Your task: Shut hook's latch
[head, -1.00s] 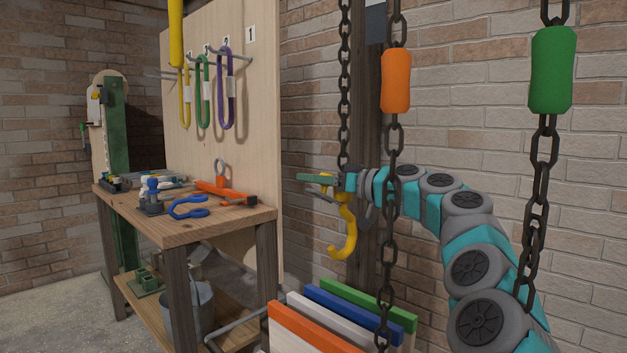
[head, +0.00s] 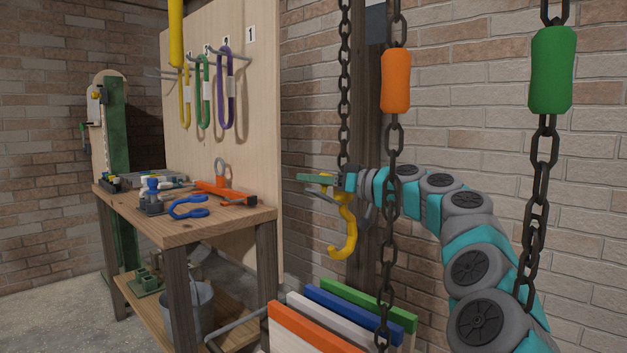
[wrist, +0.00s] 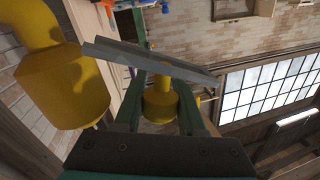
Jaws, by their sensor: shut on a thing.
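The yellow hook (head: 346,232) hangs in mid-air by the dark post, its bend low and its upper part beside my gripper (head: 308,178). The green fingers point left across the hook's top. In the wrist view, my gripper (wrist: 158,78) has a yellow part of the hook (wrist: 160,104) between its fingers. A thicker yellow part (wrist: 62,88) stands to the left. A grey metal strip (wrist: 150,60), apparently the latch, runs slantwise across the fingers. My jaws are closed on the yellow part; the exact contact is partly hidden.
Chains with an orange sleeve (head: 396,81) and a green sleeve (head: 552,70) hang in front of and beside my arm. Coloured boards (head: 345,318) stand below the hook. A workbench (head: 215,225) with tools is at left; a brick wall is behind.

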